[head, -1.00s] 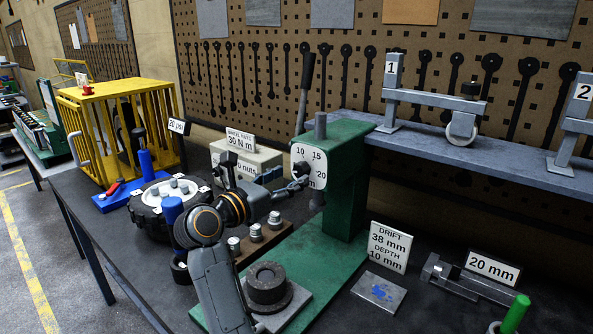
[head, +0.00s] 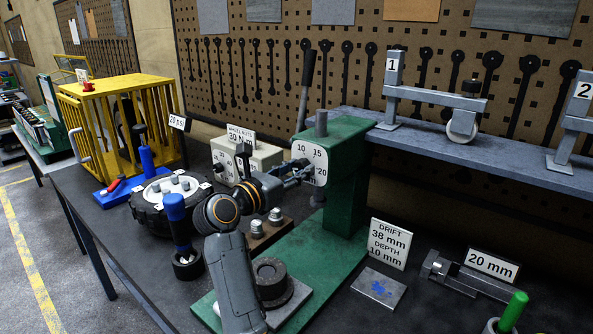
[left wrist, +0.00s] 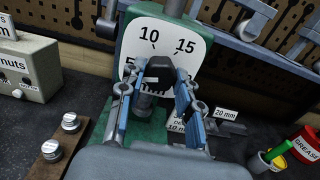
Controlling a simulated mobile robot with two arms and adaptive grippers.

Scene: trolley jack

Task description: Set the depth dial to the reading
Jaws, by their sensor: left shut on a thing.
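The depth dial (head: 318,153) is a white plate on the front of the green press, with 10, 15 and 20 readable in the head view. My left gripper (head: 303,171) is at its face, covering its lower left. In the left wrist view, the dial (left wrist: 166,37) also shows a partly covered 5, and the fingers (left wrist: 160,80) are shut on a black dial knob (left wrist: 159,68). I cannot tell which reading the dial is set to. A card (head: 388,244) reads "DRIFT 38 mm, DEPTH 10 mm". My right gripper is not in view.
The green press (head: 345,205) stands behind my arm, with a dark round part (head: 270,280) on its base. A wheel (head: 160,215), a torque box (head: 262,160) and a wooden block with studs (head: 262,240) are at left. A grey shelf (head: 450,140) runs right.

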